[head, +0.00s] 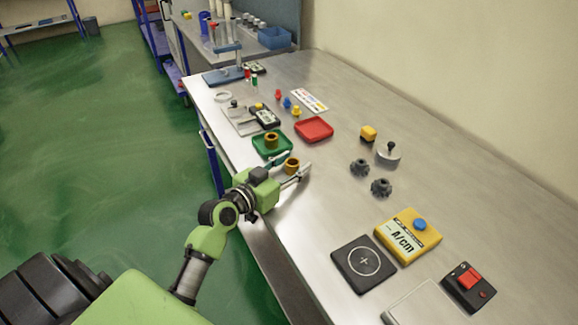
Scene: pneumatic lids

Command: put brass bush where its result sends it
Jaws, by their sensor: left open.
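One brass bush (292,164) stands on the steel bench beside the green tray. My left gripper (290,167) is open, with its fingers on either side of this bush. Whether they touch it is too small to tell. A second brass bush (271,139) is in the green tray (262,151). A red tray (314,129) lies to the right of the green one and looks empty. A small gauge with a display (266,118) lies behind the green tray; its reading is too small to read. My right gripper is out of view.
Two dark knobbed parts (381,187), a yellow block (368,133) and a silver disc with a knob (388,155) stand to the right. A yellow box marked A/cm (408,240), a black pad (362,285) and a red-switch box (468,283) are nearer. The bench's middle is clear.

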